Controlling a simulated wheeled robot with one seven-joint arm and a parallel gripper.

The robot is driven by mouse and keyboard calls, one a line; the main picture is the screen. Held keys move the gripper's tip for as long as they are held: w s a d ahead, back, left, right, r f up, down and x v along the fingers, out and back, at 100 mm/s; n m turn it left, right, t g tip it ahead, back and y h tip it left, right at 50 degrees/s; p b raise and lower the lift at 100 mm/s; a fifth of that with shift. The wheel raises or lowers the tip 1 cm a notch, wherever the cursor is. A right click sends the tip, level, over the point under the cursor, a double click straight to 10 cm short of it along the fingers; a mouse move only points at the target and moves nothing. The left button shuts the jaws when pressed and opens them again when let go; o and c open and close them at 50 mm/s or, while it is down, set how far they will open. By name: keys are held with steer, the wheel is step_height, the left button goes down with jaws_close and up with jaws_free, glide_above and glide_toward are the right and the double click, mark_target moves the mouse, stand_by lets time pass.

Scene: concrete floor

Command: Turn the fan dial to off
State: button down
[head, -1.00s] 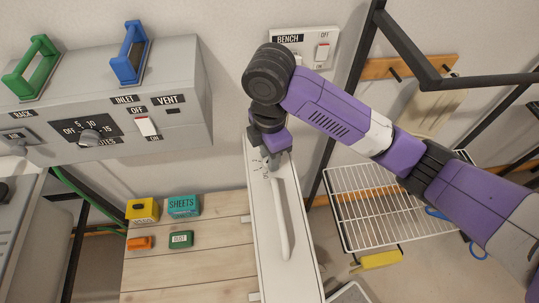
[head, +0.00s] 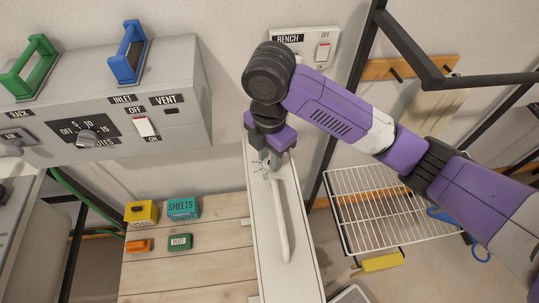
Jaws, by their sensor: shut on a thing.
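My gripper (head: 274,160) points down at the far end of the long white panel (head: 304,262). It is shut on a small part there, which I take to be the fan dial; the fingers and wrist hide nearly all of it. Small dark markings (head: 265,172) show on the panel just left of the fingers, too small to read. Which way the dial points cannot be seen. A long white handle (head: 281,225) runs along the panel just in front of the gripper.
A grey box (head: 190,85) at left carries a minutes dial (head: 88,137), a vent switch (head: 144,127) and blue (head: 129,52) and green (head: 31,67) handles. A bench switch (head: 322,52) is behind my arm. Small boxes sit on the wooden table (head: 190,275). A wire rack (head: 365,205) stands right.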

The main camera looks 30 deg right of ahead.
mark_target(269, 160)
steer(key=c, duration=1.1)
jaws_free()
steer(key=shift+o, duration=0.2)
steer(key=shift+r, duration=0.15)
step_height(269, 160, up, 8)
steer(key=p, duration=0.7)
steer(key=shift+f, duration=0.25)
steer(key=shift+a, duration=0.1)
